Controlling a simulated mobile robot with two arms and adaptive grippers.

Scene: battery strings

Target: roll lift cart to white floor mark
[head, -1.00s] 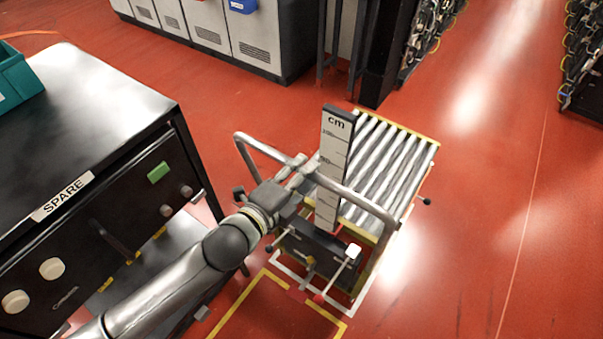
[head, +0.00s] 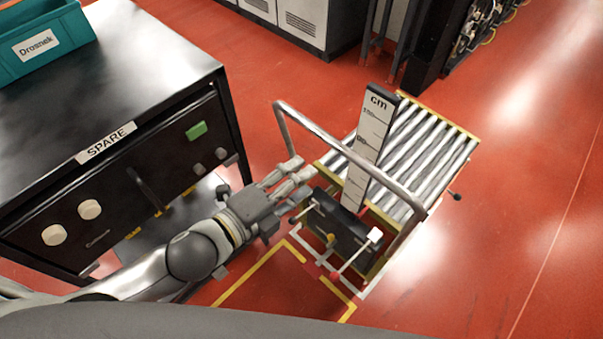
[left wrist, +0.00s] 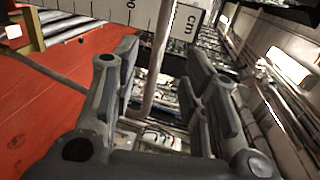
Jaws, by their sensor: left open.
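The lift cart (head: 405,150) has a silver roller top with yellow edges, a bent tube handle (head: 338,147) and an upright cm scale (head: 372,140). White floor mark lines (head: 368,291) show at the foot of the cart's near side; the cart hides the rest. My left gripper (head: 303,176) is open and empty, just to the near left of the handle in the head view. In the left wrist view, the handle tube (left wrist: 158,65) shows between the two open fingers (left wrist: 160,95), beyond them; contact cannot be told. My right gripper is not in view.
A black SPARE cabinet (head: 130,165) stands close on the left with a teal bin (head: 45,45) on top. A yellow floor outline (head: 240,285) lies before the cart. Grey cabinets (head: 300,20) and a black rack (head: 445,50) stand behind. Red floor at right is clear.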

